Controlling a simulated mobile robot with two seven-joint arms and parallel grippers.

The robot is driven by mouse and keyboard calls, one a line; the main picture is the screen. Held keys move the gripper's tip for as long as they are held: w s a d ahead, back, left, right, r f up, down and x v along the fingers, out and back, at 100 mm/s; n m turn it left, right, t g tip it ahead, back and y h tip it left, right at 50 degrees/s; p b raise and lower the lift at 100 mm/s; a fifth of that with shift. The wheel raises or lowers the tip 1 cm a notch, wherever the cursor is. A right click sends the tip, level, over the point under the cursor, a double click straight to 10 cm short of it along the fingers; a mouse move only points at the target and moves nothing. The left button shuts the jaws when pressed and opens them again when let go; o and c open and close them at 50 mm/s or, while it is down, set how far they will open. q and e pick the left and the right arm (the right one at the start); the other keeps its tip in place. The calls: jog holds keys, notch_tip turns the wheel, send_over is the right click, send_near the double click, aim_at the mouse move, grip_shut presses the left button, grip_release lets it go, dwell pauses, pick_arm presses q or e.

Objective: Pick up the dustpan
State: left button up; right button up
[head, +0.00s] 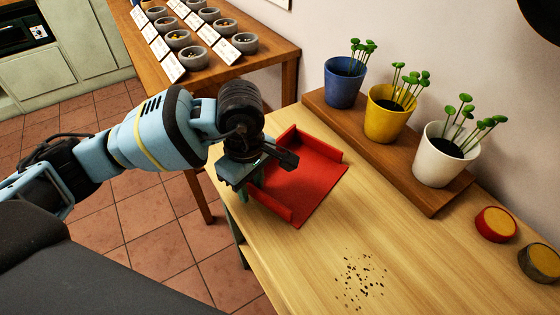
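The red dustpan (315,172) lies flat on the light wooden table, with raised edges along two sides and its flat pan facing up. My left gripper (262,172) is at the dustpan's left end, pointing down, and covers part of that end. Any handle there is hidden behind the gripper. I cannot tell whether its fingers are open or shut, or whether they touch the dustpan. My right gripper is not in view.
Dark crumbs (361,279) lie scattered on the table. A wooden board (432,206) holds blue (343,88), yellow (384,122) and white (440,160) plant pots by the wall. Two round tins (495,224) are at right. A side table (278,50) carries several bowls.

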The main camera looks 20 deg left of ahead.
pick_arm(q)
grip_shut()
dwell(0.4)
notch_tip(320, 180, up, 10)
dwell(0.5)
